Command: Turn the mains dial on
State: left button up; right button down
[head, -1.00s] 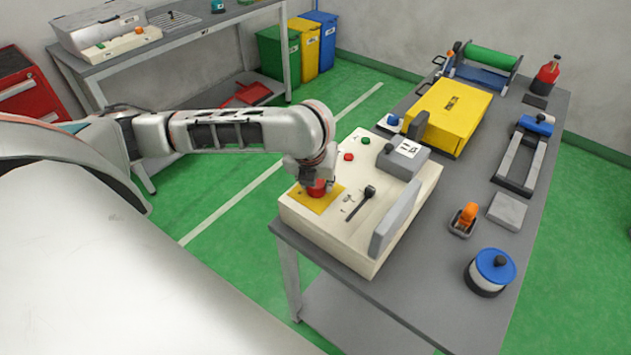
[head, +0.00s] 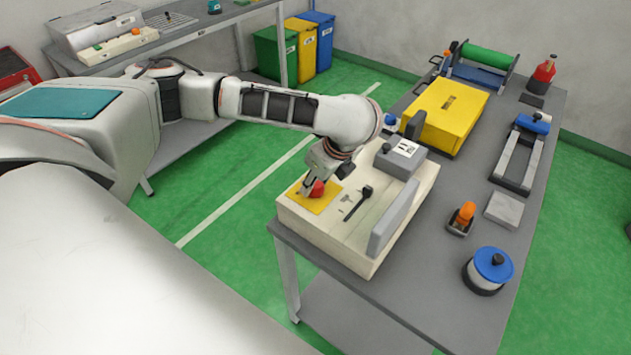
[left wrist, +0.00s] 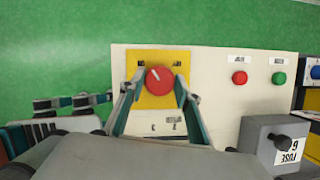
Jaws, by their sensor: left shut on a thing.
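The mains dial is a round red knob (head: 316,188) on a yellow plate (head: 328,203) at the near left of the cream machine box (head: 345,240). In the left wrist view the red dial (left wrist: 159,81) shows a pale pointer mark tilted to the upper left, on its yellow plate (left wrist: 153,56). My left gripper (head: 311,187) is at the dial from above, with its fingers (left wrist: 158,88) on both sides of it, shut on it. In the head view the gripper partly hides the dial. My right gripper is in neither view.
A black lever (head: 357,203) and an upright grey panel (head: 395,217) stand on the box. A grey block with a label (head: 401,158) is behind. In the left wrist view a red button (left wrist: 239,77) and a green button (left wrist: 279,78) sit right of the dial.

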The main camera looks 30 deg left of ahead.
pick_arm(q)
jog(key=shift+n+g, duration=0.4)
jog(key=shift+n, duration=0.6)
jog(key=o, duration=1.1)
jog(key=shift+w+r, duration=0.1)
jog(key=v, duration=1.1)
jog(key=shift+d+r, duration=0.25)
jog(key=shift+r, duration=0.05)
